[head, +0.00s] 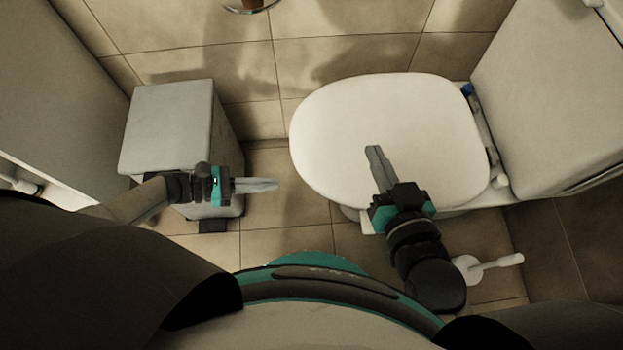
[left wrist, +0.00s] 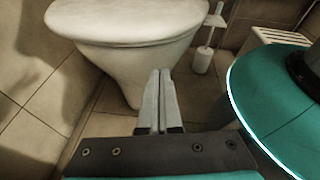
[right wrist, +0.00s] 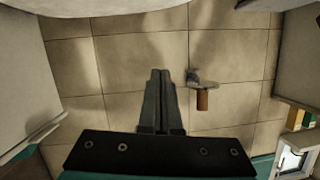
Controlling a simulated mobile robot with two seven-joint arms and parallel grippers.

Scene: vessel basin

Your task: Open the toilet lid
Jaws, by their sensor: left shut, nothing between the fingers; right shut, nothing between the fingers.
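The toilet lid (head: 345,125) is white, oval and lies closed on the toilet, right of centre in the head view. In the left wrist view the lid (left wrist: 120,22) shows at the top, above the pale toilet bowl (left wrist: 145,70). My right gripper (head: 374,150) is shut and empty, seen over the near part of the lid; I cannot tell whether it touches. Its fingers (right wrist: 160,75) are together in the right wrist view. My left gripper (head: 276,185) is shut and empty, left of the toilet and apart from it; its fingers (left wrist: 160,75) also show together in the left wrist view.
A grey bin-like box (head: 170,125) stands left, beside my left gripper. The white cistern (head: 545,95) is at the right behind the lid hinge. A toilet brush (head: 490,264) stands near the toilet's base. A paper-roll holder (right wrist: 203,88) is on the tiled wall. Tiled floor (head: 285,225) is free between box and toilet.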

